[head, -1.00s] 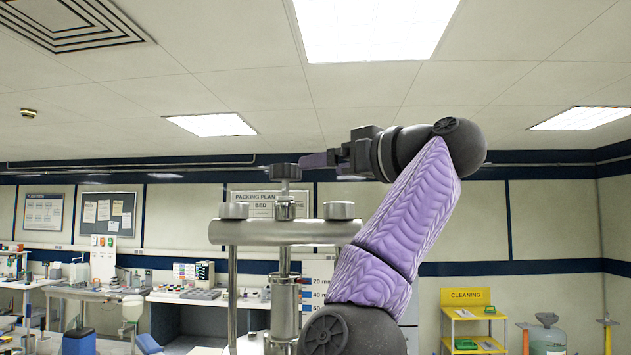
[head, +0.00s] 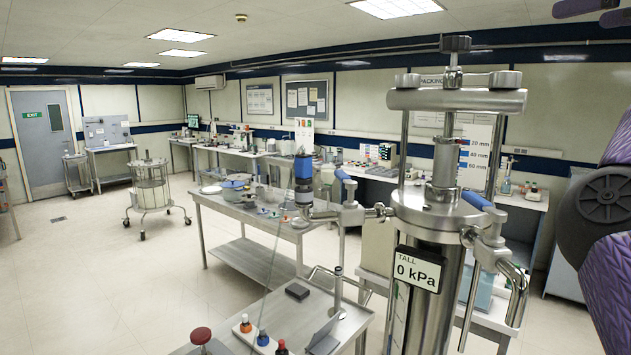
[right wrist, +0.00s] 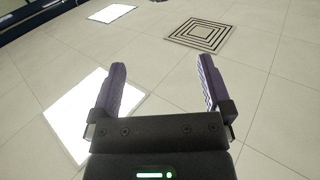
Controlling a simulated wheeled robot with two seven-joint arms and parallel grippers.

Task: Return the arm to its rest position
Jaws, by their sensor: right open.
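My right arm (head: 606,200) stands raised at the right edge of the head view, with purple sleeves and dark joints. The tips of my right gripper (head: 590,8) show at the top right corner. In the right wrist view my right gripper (right wrist: 165,88) is open and empty, its two purple fingers spread apart against the ceiling. My left gripper is not in view.
A tall steel column press (head: 455,100) with a display (head: 418,270) reading 0 kPa stands just left of my right arm. A steel table (head: 262,222) with bowls stands left of it. A wheeled drum (head: 150,185) stands farther off. The floor at left (head: 80,290) is clear.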

